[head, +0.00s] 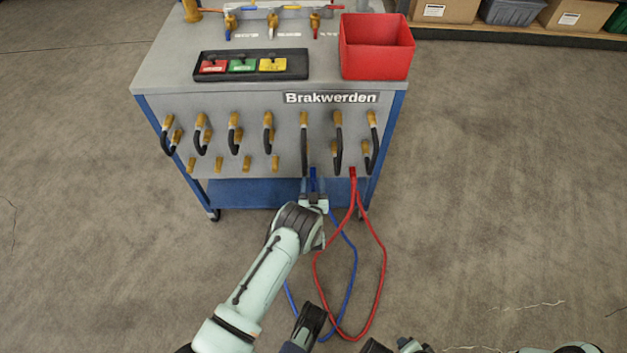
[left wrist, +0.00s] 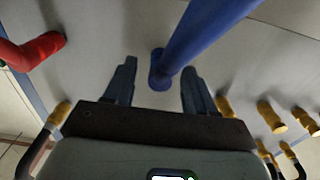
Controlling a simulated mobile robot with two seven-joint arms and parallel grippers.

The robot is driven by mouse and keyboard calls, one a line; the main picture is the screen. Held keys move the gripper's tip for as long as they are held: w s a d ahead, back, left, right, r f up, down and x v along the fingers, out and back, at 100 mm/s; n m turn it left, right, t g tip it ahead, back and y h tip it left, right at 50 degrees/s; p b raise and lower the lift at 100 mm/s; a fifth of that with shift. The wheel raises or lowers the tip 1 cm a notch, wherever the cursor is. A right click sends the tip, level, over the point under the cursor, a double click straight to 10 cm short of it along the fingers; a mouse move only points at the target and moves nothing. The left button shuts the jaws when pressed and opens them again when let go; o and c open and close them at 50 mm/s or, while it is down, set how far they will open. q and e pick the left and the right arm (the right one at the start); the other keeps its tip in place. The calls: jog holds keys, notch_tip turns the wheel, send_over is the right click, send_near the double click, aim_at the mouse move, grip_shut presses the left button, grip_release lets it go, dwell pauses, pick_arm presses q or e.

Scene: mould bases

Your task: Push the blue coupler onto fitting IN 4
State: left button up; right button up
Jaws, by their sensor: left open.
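The blue coupler (head: 313,173) is at the trolley's front panel, in line with the lower row of fittings, its hose hanging below. In the left wrist view the blue coupler (left wrist: 161,72) ends against or just in front of the panel. I cannot tell whether it is seated. My left gripper (head: 313,186) is open, with one finger on each side of the coupler; in the left wrist view (left wrist: 160,85) gaps show beside both fingers. No fitting label is readable, and the fitting at the coupler is hidden. Dark parts at the bottom edge may belong to my right arm; its jaws are unclear.
A red coupler (head: 352,172) with a looped red hose (head: 384,262) is right of the blue one. Bare brass fittings (head: 247,162) stand to the left, and black looped hoses (head: 234,140) hang above. A red bin (head: 376,55) sits on top. The floor around is clear.

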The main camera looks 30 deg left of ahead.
pick_arm(q)
grip_shut()
jog(key=shift+p+v, duration=1.25)
jog(key=shift+v, duration=1.3)
jog(key=p, duration=0.2)
send_near(313, 183)
jog(key=shift+s+d+f, duration=0.15)
jog(key=shift+s+d, duration=0.1)
jog(key=shift+s, duration=0.2)
